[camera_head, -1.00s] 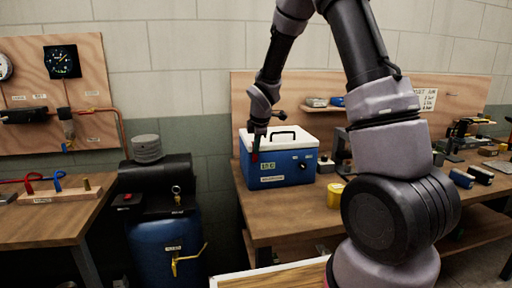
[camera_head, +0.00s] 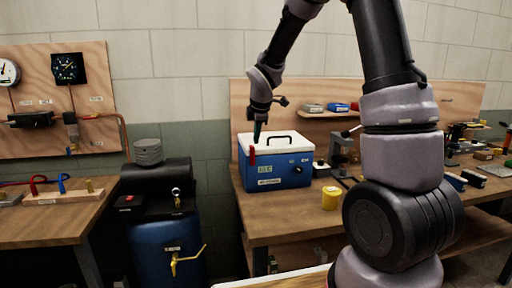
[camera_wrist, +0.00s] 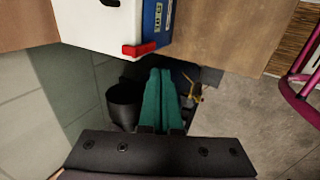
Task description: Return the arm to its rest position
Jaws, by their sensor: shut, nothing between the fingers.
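My gripper (camera_head: 257,136) shows in the head view hanging from my arm, in front of the white lid of the blue box, pointing down. In the wrist view its two green fingers (camera_wrist: 160,75) lie side by side, shut, with nothing between them. The blue box (camera_head: 285,172) with a white lid and black handle stands on the workbench; it also shows in the wrist view (camera_wrist: 153,18). A red latch (camera_wrist: 140,49) is on its near left edge. I cannot tell from the head view how far the gripper is from the box.
The workbench (camera_head: 290,224) holds a yellow container (camera_head: 331,197) right of the box. A blue tank (camera_head: 167,250) with a black top stands left of the bench. Another bench (camera_head: 40,222) is at far left. The air above the box's left side is free.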

